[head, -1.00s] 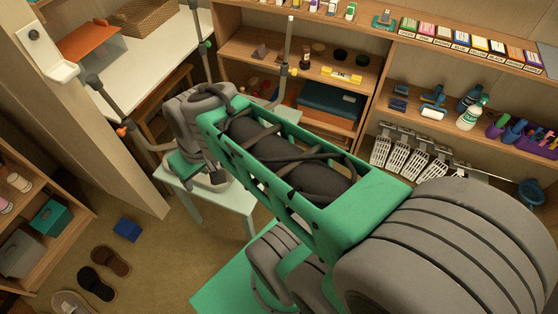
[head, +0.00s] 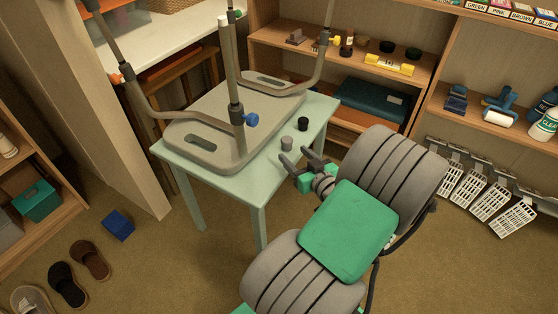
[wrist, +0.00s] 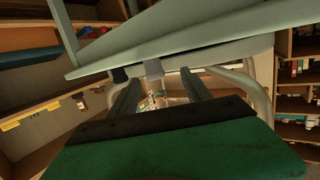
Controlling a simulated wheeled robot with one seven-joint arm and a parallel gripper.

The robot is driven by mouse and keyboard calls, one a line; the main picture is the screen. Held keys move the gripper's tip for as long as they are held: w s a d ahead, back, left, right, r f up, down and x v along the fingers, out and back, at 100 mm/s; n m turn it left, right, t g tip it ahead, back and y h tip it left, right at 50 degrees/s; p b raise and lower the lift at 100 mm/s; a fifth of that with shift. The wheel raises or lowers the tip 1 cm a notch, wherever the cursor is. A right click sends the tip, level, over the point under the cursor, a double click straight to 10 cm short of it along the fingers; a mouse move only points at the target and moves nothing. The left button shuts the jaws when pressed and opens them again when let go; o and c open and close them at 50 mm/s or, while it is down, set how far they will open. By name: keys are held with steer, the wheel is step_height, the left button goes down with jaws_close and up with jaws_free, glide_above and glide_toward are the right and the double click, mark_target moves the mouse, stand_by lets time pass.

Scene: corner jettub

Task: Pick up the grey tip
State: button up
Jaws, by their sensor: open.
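The grey tip (head: 287,144) is a small cylinder standing near the front right edge of the pale green table (head: 225,187). In the wrist view the grey tip (wrist: 154,69) appears between and beyond my fingers, with the picture turned so that the table (wrist: 210,35) is overhead. My gripper (head: 295,157) is open and empty, just to the near side of the grey tip. Its two fingers also show in the wrist view (wrist: 159,78). A black tip (head: 303,124) stands behind the grey one; it also shows in the wrist view (wrist: 119,75).
A grey tubular frame (head: 238,80) with a flat seat panel (head: 205,130) rests on the table, left of the tips. A wooden shelf (head: 425,105) with small goods stands behind.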

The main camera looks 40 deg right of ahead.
mark_target(289, 146)
steer(key=shift+w+d+f+h, duration=0.2)
steer(key=shift+d+h, duration=0.05)
steer(key=shift+d, duration=0.2)
steer(key=shift+w+d+f+h, duration=0.15)
steer(key=shift+w+d+h, duration=0.1)
steer(key=shift+d, duration=0.15)
steer(key=x, duration=0.2)
steer(key=b+x, duration=0.1)
steer(key=x, duration=0.3)
steer(key=shift+w+a+r, duration=0.2)
steer(key=shift+w+a, duration=0.1)
steer(key=shift+c, duration=0.4)
jaws_close()
